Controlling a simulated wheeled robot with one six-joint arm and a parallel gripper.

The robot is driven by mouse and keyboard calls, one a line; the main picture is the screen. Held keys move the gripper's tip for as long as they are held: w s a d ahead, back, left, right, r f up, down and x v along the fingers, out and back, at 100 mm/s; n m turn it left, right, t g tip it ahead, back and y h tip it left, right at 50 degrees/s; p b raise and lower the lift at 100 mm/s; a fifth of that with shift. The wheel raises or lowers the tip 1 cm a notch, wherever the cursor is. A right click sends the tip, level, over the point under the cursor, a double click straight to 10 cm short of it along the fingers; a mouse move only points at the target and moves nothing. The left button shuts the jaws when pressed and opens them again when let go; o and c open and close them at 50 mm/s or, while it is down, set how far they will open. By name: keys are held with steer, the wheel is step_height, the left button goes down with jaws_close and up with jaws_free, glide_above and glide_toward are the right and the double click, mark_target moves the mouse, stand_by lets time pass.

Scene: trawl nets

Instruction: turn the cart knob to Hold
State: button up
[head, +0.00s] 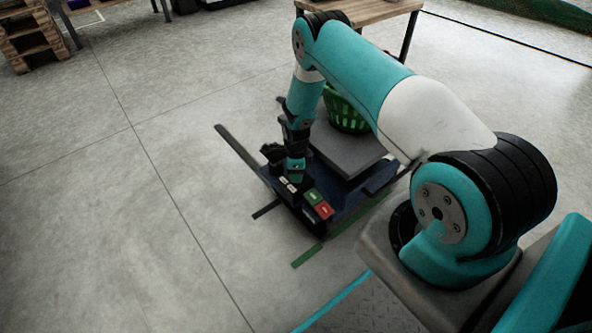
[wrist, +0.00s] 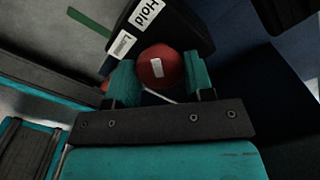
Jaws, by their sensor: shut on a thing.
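The red round knob (wrist: 160,58) sits on the cart's black panel, with a short white mark on its face. The mark runs nearly up and down in the wrist view. A white label reading Hold (wrist: 146,14) lies above the knob, and a second, partly readable label (wrist: 122,44) lies to its left. My gripper (wrist: 160,78) is shut on the knob, a teal finger on each side. In the head view my gripper (head: 294,168) points down at the panel of the dark blue cart (head: 348,198) and hides the knob.
The panel also carries a green button (head: 313,197) and a red button (head: 325,210). A grey block (head: 345,152) and a green basket (head: 345,112) are behind my gripper. A wooden table (head: 372,10) stands at the back, a pallet (head: 25,40) at far left.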

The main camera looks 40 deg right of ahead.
steer(key=shift+m, duration=0.5)
steer(key=o, duration=0.9)
step_height(320, 180, up, 17)
steer(key=p, duration=0.6)
steer(key=shift+r, duration=0.2)
